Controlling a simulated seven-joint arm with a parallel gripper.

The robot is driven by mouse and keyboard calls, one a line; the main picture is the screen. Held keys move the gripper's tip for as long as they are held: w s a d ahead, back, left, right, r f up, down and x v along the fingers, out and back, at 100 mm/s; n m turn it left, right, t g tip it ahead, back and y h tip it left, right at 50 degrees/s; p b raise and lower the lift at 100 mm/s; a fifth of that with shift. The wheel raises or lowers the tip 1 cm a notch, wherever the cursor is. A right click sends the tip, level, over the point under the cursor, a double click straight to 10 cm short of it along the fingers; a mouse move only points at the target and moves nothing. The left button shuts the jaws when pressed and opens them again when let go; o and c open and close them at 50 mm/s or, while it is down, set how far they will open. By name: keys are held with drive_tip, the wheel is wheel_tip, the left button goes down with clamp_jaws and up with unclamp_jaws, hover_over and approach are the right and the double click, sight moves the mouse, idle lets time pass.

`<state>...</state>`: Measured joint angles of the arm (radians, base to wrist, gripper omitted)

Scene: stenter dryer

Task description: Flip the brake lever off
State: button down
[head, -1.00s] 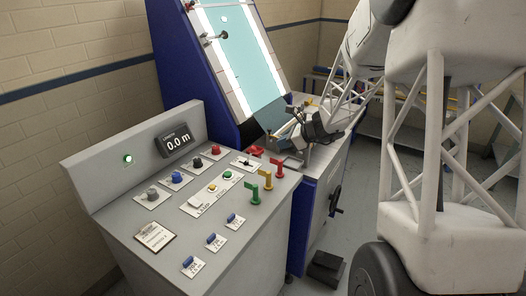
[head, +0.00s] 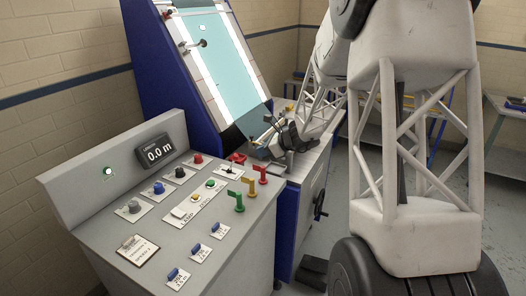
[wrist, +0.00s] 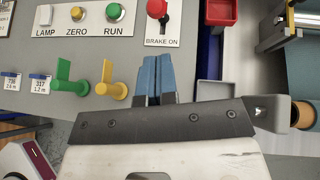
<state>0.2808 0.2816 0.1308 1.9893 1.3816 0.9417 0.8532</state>
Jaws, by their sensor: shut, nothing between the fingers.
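The brake lever (wrist: 157,9) has a red knob on a short shaft. The knob lies above the lettering, towards the top edge. My gripper (wrist: 157,58) has blue fingertips close together, shut and empty. The tips are just below the plate in the wrist view and apart from the knob; I cannot tell their height above the panel.
A green flag handle (wrist: 66,78) and a yellow one (wrist: 110,82) stand left of my fingers. A red tray (wrist: 215,50) lies close right of the brake plate. LAMP, ZERO and RUN (wrist: 114,12) controls are to the upper left. Coloured flag handles (head: 250,187) line the console edge.

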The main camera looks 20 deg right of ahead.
drive_tip(key=shift+x, duration=3.95)
drive_tip(key=shift+w+a+r+g+h, duration=0.25)
drive_tip(key=shift+a+r+g+h, duration=0.05)
drive_tip(key=shift+a+r+g, duration=0.1)
drive_tip(key=w+a+r+g+h, duration=0.2)
drive_tip(key=w+a+g+h, duration=0.3)
drive_tip(key=w+a, duration=0.1)
drive_tip(key=shift+w+a+m+h, duration=0.25)
drive_tip(key=shift+w+m+h, duration=0.05)
drive_tip(key=shift+r, duration=0.15)
drive_tip(key=v, duration=0.9)
drive_tip(key=shift+w+r, duration=0.25)
drive_tip(key=shift+r, duration=0.2)
drive_tip(key=shift+s+a, duration=0.1)
